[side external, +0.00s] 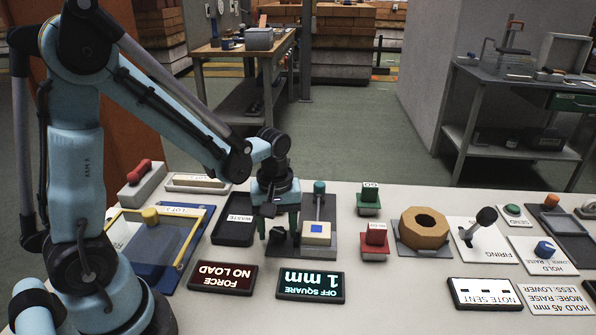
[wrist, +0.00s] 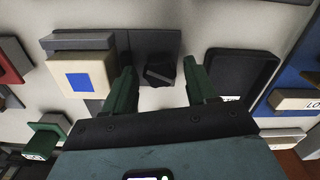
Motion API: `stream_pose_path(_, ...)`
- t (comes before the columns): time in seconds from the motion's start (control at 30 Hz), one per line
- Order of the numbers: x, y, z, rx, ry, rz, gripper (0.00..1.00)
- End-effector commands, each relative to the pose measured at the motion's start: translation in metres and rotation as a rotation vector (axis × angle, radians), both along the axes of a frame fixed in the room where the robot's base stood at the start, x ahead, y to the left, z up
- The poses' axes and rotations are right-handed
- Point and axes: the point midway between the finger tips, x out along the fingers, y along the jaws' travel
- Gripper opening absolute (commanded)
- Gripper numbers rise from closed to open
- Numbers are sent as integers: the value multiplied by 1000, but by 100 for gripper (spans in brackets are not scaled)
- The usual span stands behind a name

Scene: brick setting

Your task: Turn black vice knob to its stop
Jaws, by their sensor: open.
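The black vice knob (wrist: 160,73) sits on a dark grey vice base (wrist: 160,42) in the wrist view. It also shows low between the fingers in the side view (side external: 277,236). A pale block with a blue square (side external: 316,232) stands on the vice beside the knob, and it shows in the wrist view (wrist: 84,78) too. My gripper (side external: 278,225) points down over the knob, its green fingers apart on either side of it. In the wrist view my gripper (wrist: 157,80) shows a gap between each finger and the knob. It holds nothing.
A black waste tray (side external: 232,234) lies close left of the vice. In front, a red display (side external: 222,277) reads FORCE NO LOAD and a green one (side external: 310,286) reads OFF SQUARE 1 mm.

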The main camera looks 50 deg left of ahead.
Motion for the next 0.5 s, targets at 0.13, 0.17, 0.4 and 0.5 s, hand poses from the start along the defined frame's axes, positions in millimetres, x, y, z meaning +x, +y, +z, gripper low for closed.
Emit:
stream_pose_path(0.13, 2, -1, 0, -4, -6, -2, 65)
stream_pose_path(0.17, 2, -1, 0, -4, -6, -2, 65)
stream_pose_path(0.4, 2, -2, 0, -4, -4, -8, 65)
stream_pose_path(0.5, 1, -2, 0, -4, -4, -40, 65)
